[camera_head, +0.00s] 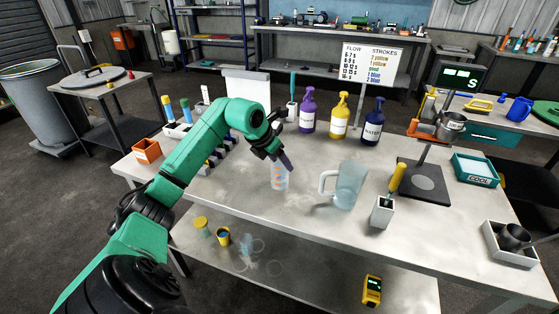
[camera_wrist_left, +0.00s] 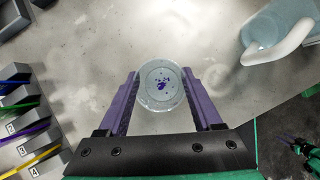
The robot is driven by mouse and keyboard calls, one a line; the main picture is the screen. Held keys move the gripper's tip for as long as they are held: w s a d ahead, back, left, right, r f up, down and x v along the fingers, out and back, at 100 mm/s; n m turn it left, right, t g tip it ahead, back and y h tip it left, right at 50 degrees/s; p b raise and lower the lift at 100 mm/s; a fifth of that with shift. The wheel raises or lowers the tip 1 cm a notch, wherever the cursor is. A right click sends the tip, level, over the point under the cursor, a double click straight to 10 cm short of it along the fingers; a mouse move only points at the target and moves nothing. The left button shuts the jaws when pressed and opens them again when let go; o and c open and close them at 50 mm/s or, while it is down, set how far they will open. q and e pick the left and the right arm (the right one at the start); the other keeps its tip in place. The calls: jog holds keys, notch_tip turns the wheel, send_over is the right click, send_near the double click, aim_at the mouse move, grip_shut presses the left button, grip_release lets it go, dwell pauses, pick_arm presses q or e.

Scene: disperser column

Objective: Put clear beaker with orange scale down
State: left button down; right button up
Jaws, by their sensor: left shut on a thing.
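The clear beaker with the orange scale (camera_head: 279,177) is upright at the middle of the table, at or just above its surface; I cannot tell if its base touches. My left gripper (camera_head: 284,160) is shut on it near the top. In the left wrist view, the purple fingers stand on either side of the clear beaker (camera_wrist_left: 161,86), seen from above, with purple specks inside it.
A clear jug with a handle (camera_head: 347,184) stands right of the beaker. Purple, yellow and dark blue bottles (camera_head: 339,117) stand behind. A white holder with a yellow-handled tool (camera_head: 382,212) is further right. The table (camera_head: 285,220) is bare in front.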

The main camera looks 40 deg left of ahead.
pick_arm(q)
jog(key=shift+c, duration=0.3)
grip_release()
jog(key=shift+f, duration=0.15)
jog(key=shift+r+p, duration=0.3)
jog(key=shift+r, duration=0.05)
jog(key=shift+s+r+b, duration=0.15)
jog(key=shift+r+b, duration=0.05)
jog(key=shift+b, duration=0.1)
jog(key=b+v, duration=0.1)
jog(key=v, duration=1)
jog(key=shift+b, duration=0.35)
jog(key=shift+s, duration=0.1)
